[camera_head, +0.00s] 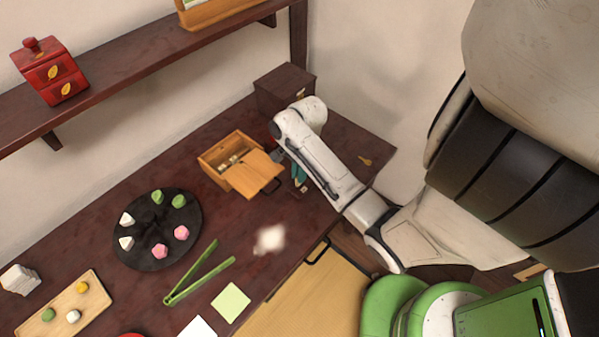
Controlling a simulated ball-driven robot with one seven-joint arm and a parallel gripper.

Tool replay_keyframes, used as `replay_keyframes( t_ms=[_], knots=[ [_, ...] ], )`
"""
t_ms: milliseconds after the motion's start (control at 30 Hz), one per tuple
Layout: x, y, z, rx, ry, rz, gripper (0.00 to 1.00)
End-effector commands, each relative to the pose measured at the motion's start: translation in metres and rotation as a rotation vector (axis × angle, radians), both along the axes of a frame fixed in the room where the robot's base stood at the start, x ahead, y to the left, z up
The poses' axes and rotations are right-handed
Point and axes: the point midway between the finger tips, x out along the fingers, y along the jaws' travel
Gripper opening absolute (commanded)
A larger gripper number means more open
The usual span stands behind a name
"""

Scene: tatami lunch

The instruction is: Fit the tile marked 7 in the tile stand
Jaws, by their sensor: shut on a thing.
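My gripper (279,156) is at the end of my white arm, beside the right side of a wooden box (212,157). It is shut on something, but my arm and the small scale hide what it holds. The box is partly open, with small pale pieces (232,160) inside and a flat wooden panel (252,174) at its front right. A teal thing (299,174) shows just below my gripper; I cannot tell what it is. I cannot make out a tile marked 7 or a tile stand for certain.
A black round plate (154,254) with sweets, green tongs (200,273) and a wooden tray (93,293) lie to the left. A dark wooden box (285,87) stands behind my arm. A brass key-like thing (365,161) lies right. A blurred white patch (269,239) shows near the front edge.

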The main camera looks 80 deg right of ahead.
Motion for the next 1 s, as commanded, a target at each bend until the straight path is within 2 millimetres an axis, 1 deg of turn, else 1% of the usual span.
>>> replay_keyframes(
  t_ms=[367,1000],
  knots=[
    [0.0,0.0,-0.002,0.001,-0.001,0.0,0.0],
    [0.0,0.0,-0.012,0.001,-0.001,0.001,0.0]
  ],
)
